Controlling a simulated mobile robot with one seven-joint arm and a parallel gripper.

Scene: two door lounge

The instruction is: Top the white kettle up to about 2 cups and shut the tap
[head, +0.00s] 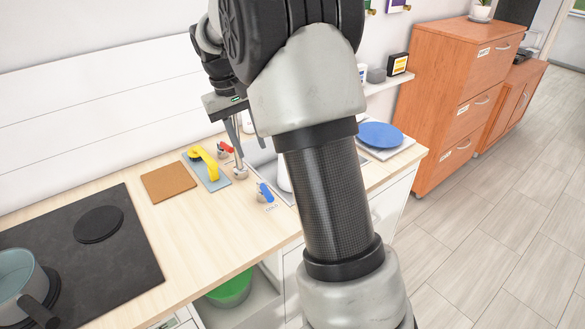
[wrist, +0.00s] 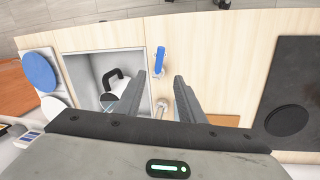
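The white kettle (wrist: 127,98) with a black handle stands in the sink (wrist: 78,75) in the wrist view. In the head view only a white sliver of it (head: 284,178) shows beside my arm. The blue tap handle (wrist: 160,60) is at the sink's edge, and it also shows in the head view (head: 265,192) by a COLD label. A red tap handle (head: 226,149) is behind it. The metal spout (wrist: 161,106) shows between my fingers. My gripper (wrist: 160,75) is open and empty, with the blue handle beyond its fingertips. Water flow and kettle level cannot be seen.
A yellow item (head: 204,160) on a blue-grey board and a brown mat (head: 168,182) lie left of the taps. A hob (head: 80,260) with a pot (head: 17,278) is farther left. A blue plate (head: 381,134) is right of the sink.

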